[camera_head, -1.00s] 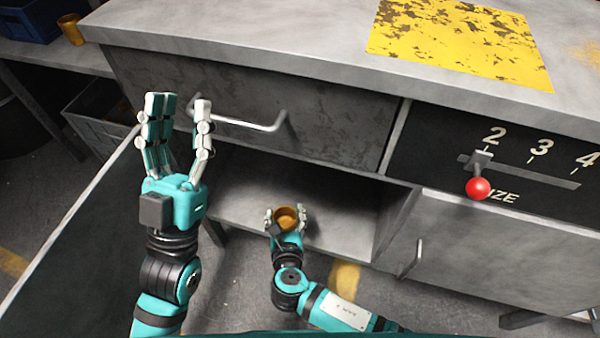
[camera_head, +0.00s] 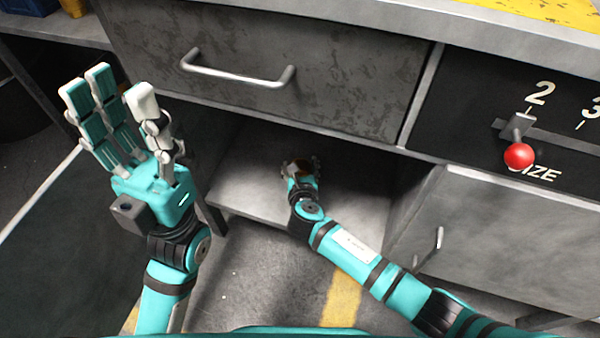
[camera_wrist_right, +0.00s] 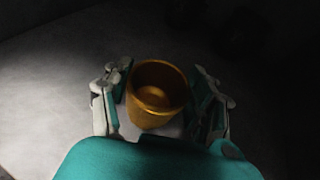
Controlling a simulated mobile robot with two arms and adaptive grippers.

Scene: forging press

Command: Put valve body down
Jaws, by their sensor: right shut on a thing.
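The valve body (camera_wrist_right: 156,95) is a brass-coloured, hollow cup shape, upright between the fingers in the right wrist view. In the head view only a small part of it (camera_head: 301,166) shows. My right gripper (camera_head: 302,168) is shut on it, inside the open compartment under the drawer. A grey shelf (camera_head: 247,193) lies below the gripper; I cannot tell whether the valve body touches it. My left gripper (camera_head: 110,110) is open and empty, raised in front of the cabinet at the left.
A drawer with a bar handle (camera_head: 238,78) is above the compartment. A red-knobbed lever (camera_head: 519,156) on a size scale is at the right, above a closed cabinet door (camera_head: 490,240). A brass part (camera_head: 74,8) stands at the far left beside a blue bin (camera_head: 30,6).

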